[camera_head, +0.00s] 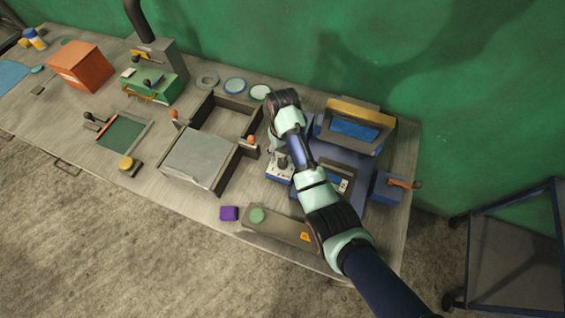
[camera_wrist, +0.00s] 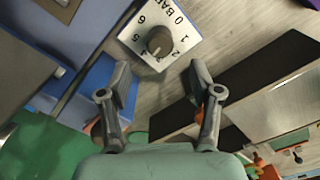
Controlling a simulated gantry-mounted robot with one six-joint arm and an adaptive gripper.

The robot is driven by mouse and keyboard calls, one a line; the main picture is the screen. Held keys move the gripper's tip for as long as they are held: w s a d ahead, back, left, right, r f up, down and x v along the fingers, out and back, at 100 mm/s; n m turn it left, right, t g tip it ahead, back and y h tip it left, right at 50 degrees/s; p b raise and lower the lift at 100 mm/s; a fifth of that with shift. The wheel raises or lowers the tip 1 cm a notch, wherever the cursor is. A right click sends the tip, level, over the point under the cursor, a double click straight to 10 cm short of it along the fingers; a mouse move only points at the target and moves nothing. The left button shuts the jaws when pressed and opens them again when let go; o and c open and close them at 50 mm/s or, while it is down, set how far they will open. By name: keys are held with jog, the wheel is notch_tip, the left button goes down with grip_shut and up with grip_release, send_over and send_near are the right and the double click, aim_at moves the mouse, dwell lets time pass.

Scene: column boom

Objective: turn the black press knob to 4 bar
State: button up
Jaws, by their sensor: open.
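The press knob (camera_wrist: 160,42) is a dark, round knob on a pale square dial plate (camera_wrist: 136,38) in the wrist view. The plate bears numbers and the word BAR around the knob. Which number the knob points at is too small to tell surely. My gripper (camera_wrist: 158,70) is open, with its two fingers apart on either side of the space just below the knob in the picture. The fingers do not visibly touch the knob. In the head view my gripper (camera_head: 279,160) is over the pale dial unit, and my arm hides the knob.
The blue press (camera_head: 345,152) with a blue screen (camera_head: 354,130) stands right of my gripper. A dark-framed tray with a grey plate (camera_head: 198,158) lies to the left. A purple block (camera_head: 229,213) and a grey bar with a green button (camera_head: 257,215) lie near the front edge.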

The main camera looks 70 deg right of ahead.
aim_at(283, 161)
jog(key=shift+n, duration=0.5)
notch_tip(283, 161, down, 8)
jog(key=shift+r+b, duration=0.1)
jog(key=shift+b, duration=0.6)
jog(key=c, duration=1.1)
jog(key=shift+r+m+p, duration=0.1)
jog(key=shift+m+p, duration=0.2)
jog(key=shift+c, duration=0.2)
jog(key=shift+m, duration=0.5)
jog(key=o, duration=1.1)
